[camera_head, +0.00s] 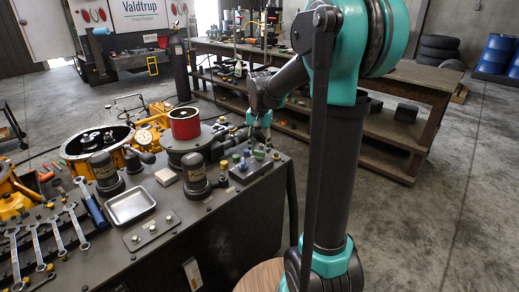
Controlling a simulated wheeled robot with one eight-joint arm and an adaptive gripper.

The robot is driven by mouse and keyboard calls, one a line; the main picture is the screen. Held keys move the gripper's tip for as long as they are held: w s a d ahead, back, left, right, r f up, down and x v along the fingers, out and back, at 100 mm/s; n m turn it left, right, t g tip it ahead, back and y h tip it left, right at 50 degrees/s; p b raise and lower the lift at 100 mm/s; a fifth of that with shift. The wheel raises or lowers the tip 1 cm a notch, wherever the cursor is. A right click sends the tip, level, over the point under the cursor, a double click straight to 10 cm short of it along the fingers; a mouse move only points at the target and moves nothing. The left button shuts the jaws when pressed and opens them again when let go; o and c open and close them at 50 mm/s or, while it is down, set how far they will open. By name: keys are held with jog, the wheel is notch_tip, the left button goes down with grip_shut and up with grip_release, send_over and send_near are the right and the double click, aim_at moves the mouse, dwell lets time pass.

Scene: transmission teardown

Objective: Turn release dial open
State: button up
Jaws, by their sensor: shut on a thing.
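My gripper (265,138) reaches down at the far right corner of the dark metal workbench (232,230). Its fingers are shut on a small part above a dark block (247,172) with several blue, green and grey pegs. That part is mostly hidden by the fingers. By its place it is the release dial, but its shape and turn angle are too small to tell. A dark round housing with a red-rimmed cylinder (184,125) stands just left of the gripper.
Several wrenches (57,232), a metal tray (130,205) and two dark capped cylinders (195,172) stand or lie on the bench. An open yellow transmission housing (68,150) is behind. A wooden shelf bench (420,88) stands across the floor. The floor at right is clear.

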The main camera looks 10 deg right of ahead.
jog(key=n, duration=0.4)
jog(key=shift+n, duration=2.2)
jog(key=o, duration=1.2)
jog(key=shift+c, duration=0.2)
jog(key=shift+r, duration=0.1)
notch_tip(320, 180, up, 12)
